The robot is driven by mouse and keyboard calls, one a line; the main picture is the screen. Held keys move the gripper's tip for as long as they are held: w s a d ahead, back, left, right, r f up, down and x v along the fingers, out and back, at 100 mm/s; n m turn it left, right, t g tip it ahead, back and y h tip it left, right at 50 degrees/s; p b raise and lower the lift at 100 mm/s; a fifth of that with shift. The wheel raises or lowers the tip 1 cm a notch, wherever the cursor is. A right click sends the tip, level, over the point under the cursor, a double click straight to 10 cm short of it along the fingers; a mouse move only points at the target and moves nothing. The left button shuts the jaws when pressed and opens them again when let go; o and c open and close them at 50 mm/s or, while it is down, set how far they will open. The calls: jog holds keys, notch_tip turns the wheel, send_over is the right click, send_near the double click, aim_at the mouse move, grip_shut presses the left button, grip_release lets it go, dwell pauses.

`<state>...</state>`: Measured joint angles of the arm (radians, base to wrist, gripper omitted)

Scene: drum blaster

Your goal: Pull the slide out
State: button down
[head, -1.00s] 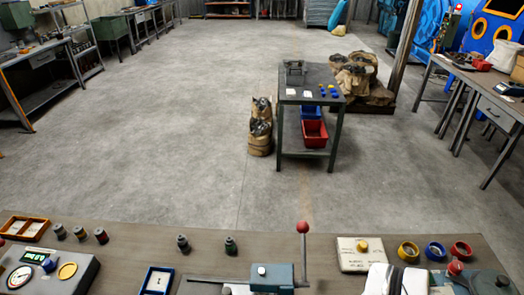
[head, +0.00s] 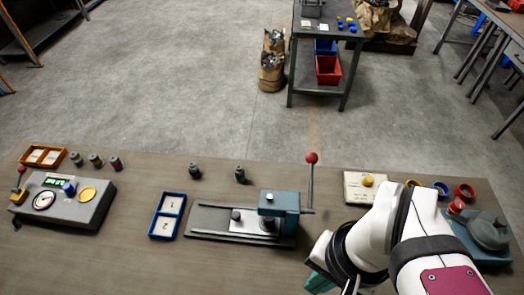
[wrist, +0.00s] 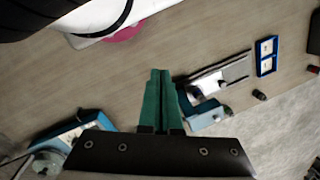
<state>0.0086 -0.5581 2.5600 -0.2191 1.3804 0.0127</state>
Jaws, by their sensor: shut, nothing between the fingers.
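The device with the slide stands mid-bench in the head view. It has a grey base rail (head: 210,222), a blue-grey block (head: 280,203) and an upright lever with a red ball (head: 311,158). A pale slide plate (head: 243,226) with a dark knob (head: 236,215) lies on the rail at the block's left. The device also shows in the wrist view, where the blue-grey block (wrist: 207,115) is right of my fingers. My gripper (wrist: 160,72) has teal fingers together, holding nothing. In the head view my gripper (head: 317,283) is front right of the device, apart from it and partly hidden.
A blue tray marked 1 and 2 (head: 167,215) lies left of the device. Two dark small cylinders (head: 240,175) stand behind it. A gauge box (head: 66,200) is at the far left.

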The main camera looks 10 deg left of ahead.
jog(key=c, duration=1.6)
grip_release()
jog(key=c, duration=0.8)
grip_release()
jog(key=w+a+n, duration=0.1)
jog(key=w, duration=0.2)
jog(key=w+a+r+n, duration=0.1)
jog(key=w+a+n, duration=0.1)
jog(key=w, duration=0.1)
jog(key=w+a+n+h, duration=0.1)
jog(key=w, duration=0.2)
jog(key=shift+w+a+r, duration=0.25)
jog(key=shift+w+r, duration=0.05)
jog(key=shift+w, duration=0.05)
jog(key=shift+c, duration=0.2)
jog(key=shift+o, duration=1.1)
jog(key=w+a+n, duration=0.3)
jog(key=w+a, duration=0.1)
jog(key=shift+w+a+f, duration=0.35)
jog(key=shift+w+f, duration=0.05)
jog(key=shift+f, duration=0.05)
jog(key=n, duration=0.3)
send_over(236, 214)
notch_tip(236, 214, down, 3)
jog(key=shift+h, duration=0.4)
notch_tip(236, 214, down, 14)
jog(key=shift+f, duration=0.85)
